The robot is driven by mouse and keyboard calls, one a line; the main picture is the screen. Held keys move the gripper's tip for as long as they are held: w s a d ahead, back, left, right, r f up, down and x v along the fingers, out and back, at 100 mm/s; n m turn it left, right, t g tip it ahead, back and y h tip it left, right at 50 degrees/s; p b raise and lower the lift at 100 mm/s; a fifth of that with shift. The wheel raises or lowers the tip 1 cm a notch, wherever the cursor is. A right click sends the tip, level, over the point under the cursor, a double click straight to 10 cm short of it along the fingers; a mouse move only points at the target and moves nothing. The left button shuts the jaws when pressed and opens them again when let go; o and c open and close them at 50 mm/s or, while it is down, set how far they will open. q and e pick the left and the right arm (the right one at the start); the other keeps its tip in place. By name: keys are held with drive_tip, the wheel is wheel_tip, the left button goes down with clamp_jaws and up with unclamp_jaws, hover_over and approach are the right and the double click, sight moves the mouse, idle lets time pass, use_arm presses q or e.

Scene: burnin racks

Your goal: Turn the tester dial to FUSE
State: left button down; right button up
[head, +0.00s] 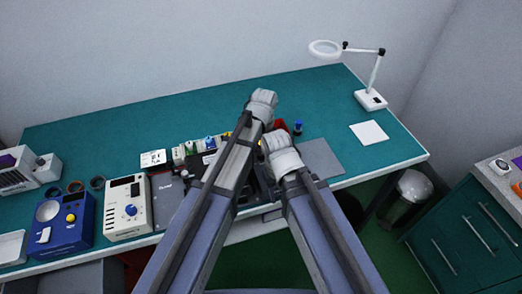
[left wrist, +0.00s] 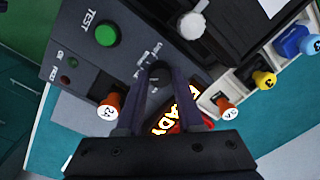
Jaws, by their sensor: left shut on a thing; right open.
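The dark grey tester (left wrist: 85,42) fills the upper left of the left wrist view, with a green TEST button (left wrist: 106,34), two small lamps and an orange-topped fuse (left wrist: 108,106). My left gripper (left wrist: 158,72) reaches down over its panel, shut on what appears to be the dial. The dial is mostly hidden between the fingertips, and its pointer cannot be read. Small white lettering beside it is too blurred to read fully. In the head view my left wrist (head: 262,102) is the higher one. My right gripper (head: 281,155) is lower right of it, its jaws hidden.
A white meter (head: 126,212) and a blue device (head: 62,226) stand at left. A grey mat (head: 322,157) lies right. The right bench end is mostly clear.

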idle(0.3)
use_arm(q)
drive_tip(key=c, duration=0.5)
unclamp_jaws()
drive_tip(key=shift+c, duration=0.2)
wheel_tip(320, 180, up, 8)
drive_tip(key=p, duration=0.8)
drive_tip(key=shift+s+d, duration=0.1)
drive_tip(key=shift+d, duration=0.05)
drive_tip(key=shift+f, duration=0.1)
drive_tip(key=shift+s, duration=0.1)
drive_tip(key=s+a+f+n+b, duration=0.1)
drive_tip(key=s+a+f+b, duration=0.1)
drive_tip(key=s, duration=0.6)
drive_tip(key=s+a+f+b, duration=0.2)
drive_tip(key=s+a+b, duration=0.1)
drive_tip(key=s, duration=0.5)
drive_tip(key=shift+s+a+f+n+y, duration=0.3)
drive_tip(key=shift+a+n, duration=0.1)
drive_tip(key=shift+a, duration=0.3)
